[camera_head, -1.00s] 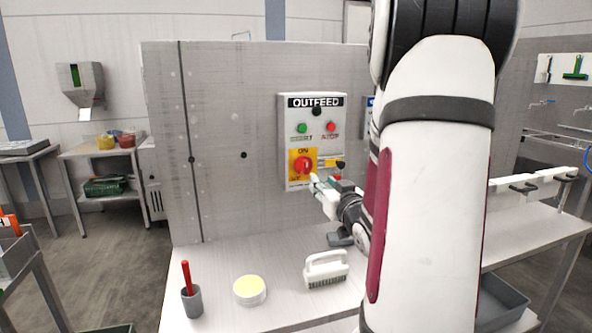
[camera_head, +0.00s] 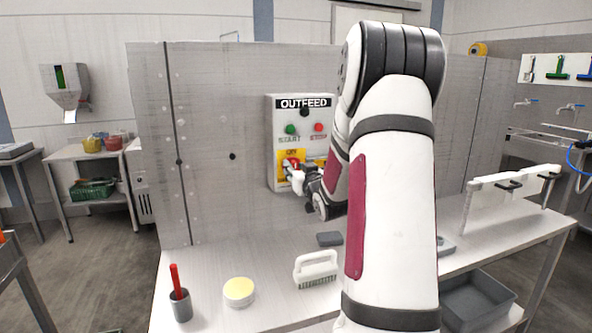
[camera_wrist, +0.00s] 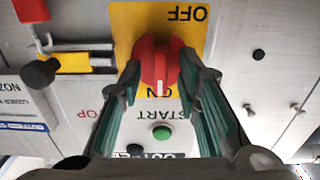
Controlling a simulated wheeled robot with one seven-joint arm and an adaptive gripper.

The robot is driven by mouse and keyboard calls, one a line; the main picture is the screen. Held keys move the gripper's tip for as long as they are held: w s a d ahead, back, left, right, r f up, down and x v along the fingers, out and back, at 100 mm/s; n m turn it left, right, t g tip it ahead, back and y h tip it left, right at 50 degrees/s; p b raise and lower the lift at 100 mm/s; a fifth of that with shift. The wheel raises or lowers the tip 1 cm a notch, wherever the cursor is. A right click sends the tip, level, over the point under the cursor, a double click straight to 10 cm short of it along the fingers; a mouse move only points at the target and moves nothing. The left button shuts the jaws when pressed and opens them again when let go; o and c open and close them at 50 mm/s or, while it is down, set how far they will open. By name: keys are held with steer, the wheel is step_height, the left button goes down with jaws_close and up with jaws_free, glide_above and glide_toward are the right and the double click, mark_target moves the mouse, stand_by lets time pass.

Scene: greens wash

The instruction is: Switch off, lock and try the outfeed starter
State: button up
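The grey OUTFEED starter box (camera_head: 285,120) is on the upright panel, with a green START button (camera_head: 291,130) and a red STOP button (camera_head: 318,127). Its red rotary switch (camera_wrist: 158,62) sits on a yellow ON/OFF plate (camera_wrist: 185,30); the wrist view is upside down, and the knob's white mark points to ON. My gripper (camera_wrist: 160,75) is open with a finger on each side of the knob; contact is unclear. A yellow slide bar (camera_wrist: 85,62) with a black knob (camera_wrist: 40,72) is beside the switch. A red block, perhaps the padlock (camera_wrist: 30,10), is partly cut off.
On the bench below are a scrubbing brush (camera_head: 316,268), a tub with a yellow top (camera_head: 239,291), a grey cup with a red stick (camera_head: 180,304) and a dark block (camera_head: 329,239). My arm hides the panel right of the box.

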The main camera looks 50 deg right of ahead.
steer(key=shift+c, duration=0.6)
jaws_close()
steer(key=shift+n+b, duration=0.35)
steer(key=shift+n, duration=0.05)
steer(key=n+b, duration=0.5)
steer(key=b, duration=0.1)
steer(key=n+b, duration=0.6)
steer(key=b, duration=0.1)
steer(key=n+b, duration=0.6)
steer(key=shift+w+a+f, duration=0.15)
steer(key=shift+a+f, duration=0.1)
steer(key=shift+f, duration=0.05)
steer(key=shift+n+b, duration=0.3)
steer(key=shift+b, duration=0.05)
